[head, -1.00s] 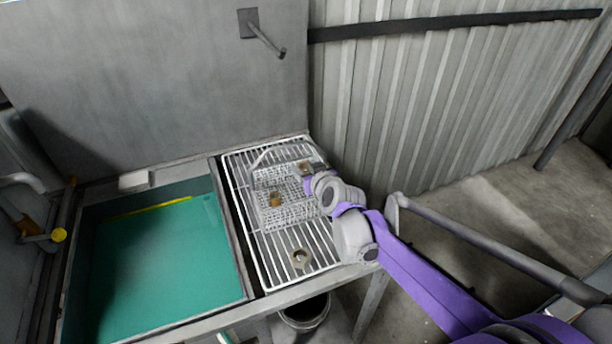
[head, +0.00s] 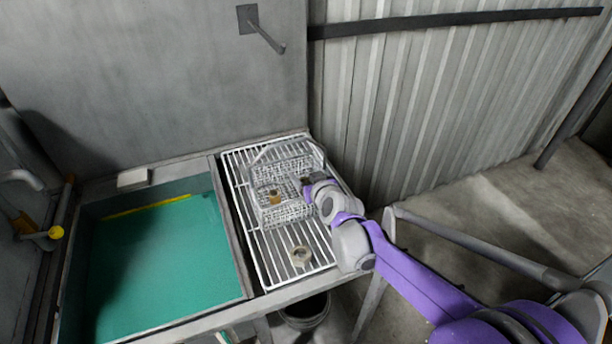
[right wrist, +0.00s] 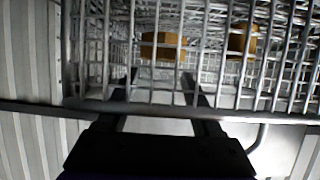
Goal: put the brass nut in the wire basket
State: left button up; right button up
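The wire basket (head: 262,212) stands on the white wire rack. Two small orange-brown pieces show inside it in the right wrist view, one (right wrist: 162,46) ahead of my fingers and one (right wrist: 242,40) to the right. One brownish piece (head: 275,198) also shows in the head view; I cannot tell which is the brass nut. My right gripper (head: 300,184) is at the basket's right part. In the right wrist view my right gripper (right wrist: 162,82) has its fingers apart with nothing seen held, among the basket wires. My left gripper is out of view.
A pale tan ring with a hole (head: 300,256) lies on the white rack (head: 272,271) in front of the basket. A sink with a green bottom (head: 160,265) lies left. A dark bucket (head: 305,312) stands below the front edge. A corrugated wall rises behind.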

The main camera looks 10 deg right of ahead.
jog(key=shift+o, duration=1.2)
jog(key=shift+r, duration=0.15)
jog(key=shift+s+r+p, duration=0.35)
jog(key=shift+r+p, duration=0.05)
jog(key=shift+r, duration=0.3)
jog(key=v, duration=1)
jog(key=s+d+f+m+g+h, duration=0.1)
jog(key=s+f+g, duration=0.3)
jog(key=s, duration=0.9)
jog(key=s+d+f+g+h+p, duration=0.1)
jog(key=s+f+g, duration=0.3)
jog(key=s+f, duration=0.4)
jog(key=s+d, duration=0.1)
jog(key=s, duration=0.5)
jog(key=shift+s+f+m, duration=0.2)
jog(key=shift+f+m, duration=0.1)
jog(key=shift+m, duration=0.1)
